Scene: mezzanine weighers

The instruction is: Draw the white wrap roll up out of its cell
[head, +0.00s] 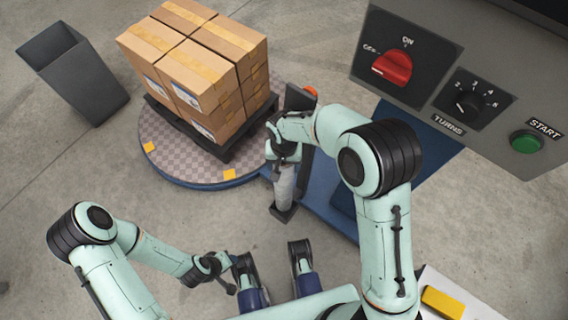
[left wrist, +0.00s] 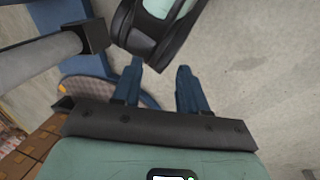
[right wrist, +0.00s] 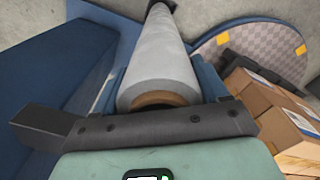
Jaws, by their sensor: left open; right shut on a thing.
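The white wrap roll (head: 284,187) stands beside the blue machine base, its lower end at a black square cell (head: 283,214). I cannot tell how deep it sits there. My right gripper (head: 284,158) is shut on the roll's upper part. In the right wrist view the roll (right wrist: 160,52) runs away between the fingers, its brown core end nearest. My left gripper (head: 222,276) is open and empty, low and to the left of the roll. In the left wrist view its fingers (left wrist: 160,82) are apart, and the roll (left wrist: 35,62) and cell (left wrist: 93,36) are at upper left.
A round turntable (head: 180,172) bears a dark pallet with stacked cartons (head: 195,65), behind and left of the roll. A grey bin (head: 75,75) stands at far left. A control panel (head: 480,80) with a red switch, dial and green button is at upper right. Open floor lies at left.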

